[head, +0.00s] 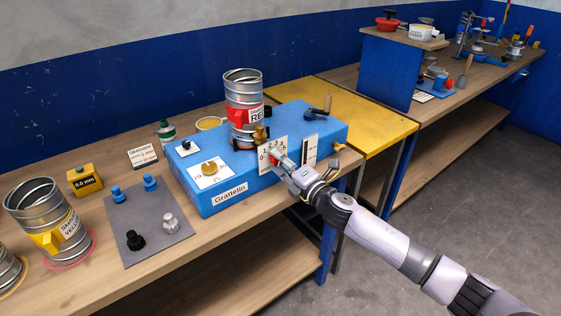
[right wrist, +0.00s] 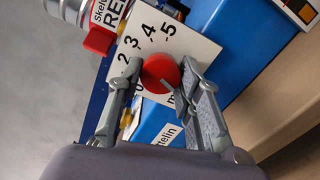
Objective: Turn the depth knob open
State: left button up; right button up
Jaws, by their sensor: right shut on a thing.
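The blue machine (head: 234,193), labelled "Graltelin", stands on the wooden bench. Its white scale plate (head: 269,147), numbered from 0 to 5, carries the red depth knob (head: 275,160), which is mostly hidden in the head view. In the right wrist view the red knob (right wrist: 158,72) sits below the numbers of the scale plate (right wrist: 172,29). My right gripper (head: 282,163) is shut on the red knob, with one finger on each side. A grey pointer shows beside the knob, but its exact reading is unclear. My left gripper is not in view.
A red-labelled spiral duct (head: 240,94) stands upright on the machine, close to the knob. A brass dial knob (head: 209,168) and a dark lever (head: 316,113) are also on top. A grey mat (head: 150,234) with several small knobs lies to the left, beside a yellow-marked duct (head: 35,207).

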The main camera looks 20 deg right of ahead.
jog(key=n, duration=0.5)
jog(key=shift+f+n, duration=0.15)
jog(key=shift+n, duration=0.15)
dwell(0.4)
jog(key=o, duration=1.2)
jog(key=shift+c, duration=0.2)
jog(key=v, duration=1.2)
